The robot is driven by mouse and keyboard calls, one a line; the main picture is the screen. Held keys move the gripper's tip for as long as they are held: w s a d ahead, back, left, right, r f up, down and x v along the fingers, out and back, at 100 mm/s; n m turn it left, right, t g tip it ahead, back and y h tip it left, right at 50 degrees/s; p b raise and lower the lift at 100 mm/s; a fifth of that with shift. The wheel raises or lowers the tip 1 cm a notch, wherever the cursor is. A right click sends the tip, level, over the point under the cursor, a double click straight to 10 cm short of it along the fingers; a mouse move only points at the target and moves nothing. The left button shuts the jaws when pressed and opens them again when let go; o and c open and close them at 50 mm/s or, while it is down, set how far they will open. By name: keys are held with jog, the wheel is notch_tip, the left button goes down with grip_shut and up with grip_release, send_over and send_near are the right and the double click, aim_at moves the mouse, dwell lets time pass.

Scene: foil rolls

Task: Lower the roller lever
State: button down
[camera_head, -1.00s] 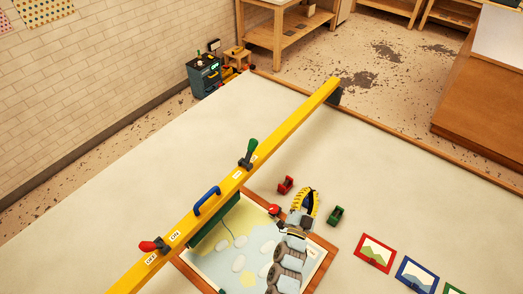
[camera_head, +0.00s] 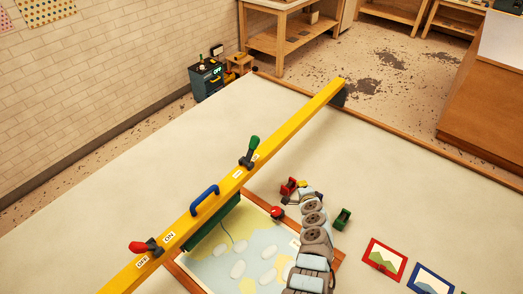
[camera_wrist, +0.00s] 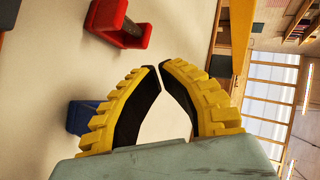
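A long yellow beam (camera_head: 290,128) crosses the white table and carries two levers. The green-handled lever (camera_head: 250,150) stands raised and tilted near its middle, beside small white labels too small to read. The red-handled lever (camera_head: 145,246) points left next to the OFF and ON labels. I cannot tell by name which is the roller lever. My gripper (camera_wrist: 159,68) has yellow ridged fingers with black inner pads; its tips almost meet with nothing between them. In the head view it is mostly hidden beyond my arm, near the red clamp (camera_head: 289,187), apart from both levers.
A blue handle (camera_head: 205,200) sits on the beam. A wood-framed print bed (camera_head: 335,259) lies below it. A red knob (camera_head: 277,212), green clamp (camera_head: 343,217) and framed pictures (camera_head: 384,258) are nearby. The wrist view shows a blue object (camera_wrist: 84,117). The table's far left is clear.

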jog(key=w+a+r+m+y+b, duration=0.1)
jog(key=w+a+r+y+b, duration=0.1)
jog(key=a+r+y, duration=0.2)
jog(key=w+a+r+y+b, duration=0.2)
jog(key=a+r+y, duration=0.1)
jog(key=r, duration=0.6)
jog(key=shift+a+m+t+y, duration=0.4)
jog(key=shift+y, duration=0.2)
jog(key=shift+f, duration=0.1)
